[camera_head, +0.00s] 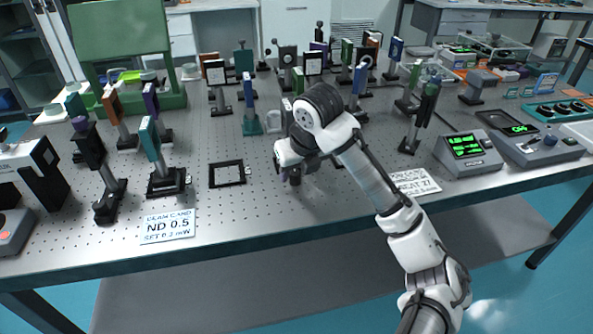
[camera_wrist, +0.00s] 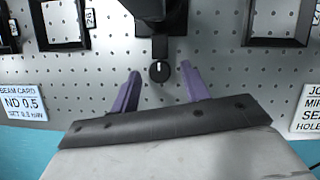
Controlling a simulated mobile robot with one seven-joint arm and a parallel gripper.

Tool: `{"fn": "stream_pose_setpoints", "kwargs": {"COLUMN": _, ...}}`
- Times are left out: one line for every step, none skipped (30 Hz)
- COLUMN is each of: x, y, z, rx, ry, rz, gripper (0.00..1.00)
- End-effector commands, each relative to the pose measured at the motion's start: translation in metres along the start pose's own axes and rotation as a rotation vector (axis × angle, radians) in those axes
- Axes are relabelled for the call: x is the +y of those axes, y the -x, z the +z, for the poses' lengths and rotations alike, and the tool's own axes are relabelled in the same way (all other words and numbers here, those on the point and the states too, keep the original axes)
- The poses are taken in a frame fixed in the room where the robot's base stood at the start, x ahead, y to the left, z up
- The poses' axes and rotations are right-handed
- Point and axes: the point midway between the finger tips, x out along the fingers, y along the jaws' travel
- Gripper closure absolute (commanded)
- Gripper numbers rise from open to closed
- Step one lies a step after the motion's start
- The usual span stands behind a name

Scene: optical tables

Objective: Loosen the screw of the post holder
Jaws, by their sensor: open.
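A black post holder (camera_wrist: 168,32) stands on the perforated table at the top middle of the wrist view. A round black screw knob (camera_wrist: 159,71) with a white mark lies just in front of its foot. My gripper (camera_wrist: 160,76) is open, with one purple finger on each side of the knob and gaps between. No contact shows. In the head view my gripper (camera_head: 290,174) is low over the middle of the table, and my arm hides most of the post holder and the knob.
A black square frame (camera_head: 227,174) lies left of my gripper. The beam card sign (camera_head: 168,225) is at the front edge, another sign (camera_head: 411,182) to the right. Several mounted optics stand behind. A green-display meter (camera_head: 467,150) is at the right. Bare table lies around the gripper.

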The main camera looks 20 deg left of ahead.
Motion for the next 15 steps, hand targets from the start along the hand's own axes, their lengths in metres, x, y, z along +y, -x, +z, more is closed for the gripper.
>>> {"fn": "stream_pose_setpoints", "kwargs": {"x": 0.0000, "y": -0.0044, "z": -0.0002, "rx": 0.001, "ry": -0.001, "rz": 0.002, "gripper": 0.54}}
{"fn": "stream_pose_setpoints", "kwargs": {"x": 0.0000, "y": -0.0065, "z": -0.0003, "rx": 0.001, "ry": -0.001, "rz": 0.001, "gripper": 0.54}}
{"fn": "stream_pose_setpoints", "kwargs": {"x": 0.0000, "y": -0.0086, "z": -0.0004, "rx": 0.001, "ry": -0.001, "rz": 0.001, "gripper": 0.54}}
{"fn": "stream_pose_setpoints", "kwargs": {"x": -0.0001, "y": -0.0098, "z": -0.0004, "rx": 0.001, "ry": -0.001, "rz": 0.000, "gripper": 0.54}}
{"fn": "stream_pose_setpoints", "kwargs": {"x": -0.0001, "y": -0.0106, "z": -0.0004, "rx": 0.001, "ry": 0.000, "rz": 0.000, "gripper": 0.54}}
{"fn": "stream_pose_setpoints", "kwargs": {"x": -0.0001, "y": -0.0113, "z": -0.0004, "rx": 0.000, "ry": 0.000, "rz": 0.000, "gripper": 0.54}}
{"fn": "stream_pose_setpoints", "kwargs": {"x": -0.0001, "y": -0.0116, "z": -0.0003, "rx": 0.000, "ry": 0.000, "rz": 0.000, "gripper": 0.54}}
{"fn": "stream_pose_setpoints", "kwargs": {"x": -0.0001, "y": -0.0117, "z": -0.0003, "rx": 0.000, "ry": 0.000, "rz": 0.000, "gripper": 0.54}}
{"fn": "stream_pose_setpoints", "kwargs": {"x": -0.0001, "y": -0.0116, "z": -0.0003, "rx": 0.000, "ry": 0.000, "rz": 0.000, "gripper": 0.54}}
{"fn": "stream_pose_setpoints", "kwargs": {"x": -0.0001, "y": -0.0116, "z": -0.0003, "rx": 0.000, "ry": 0.000, "rz": 0.000, "gripper": 0.54}}
{"fn": "stream_pose_setpoints", "kwargs": {"x": -0.0001, "y": -0.0115, "z": -0.0003, "rx": 0.000, "ry": 0.000, "rz": 0.000, "gripper": 0.54}}
{"fn": "stream_pose_setpoints", "kwargs": {"x": -0.0001, "y": -0.0115, "z": -0.0003, "rx": 0.000, "ry": 0.000, "rz": 0.000, "gripper": 0.54}}
{"fn": "stream_pose_setpoints", "kwargs": {"x": -0.0001, "y": -0.0114, "z": -0.0003, "rx": 0.000, "ry": 0.000, "rz": 0.000, "gripper": 0.55}}
{"fn": "stream_pose_setpoints", "kwargs": {"x": 0.0000, "y": -0.0114, "z": -0.0002, "rx": 0.000, "ry": 0.000, "rz": 0.000, "gripper": 0.59}}
{"fn": "stream_pose_setpoints", "kwargs": {"x": 0.0000, "y": -0.0113, "z": -0.0002, "rx": 0.000, "ry": 0.000, "rz": 0.000, "gripper": 0.65}}
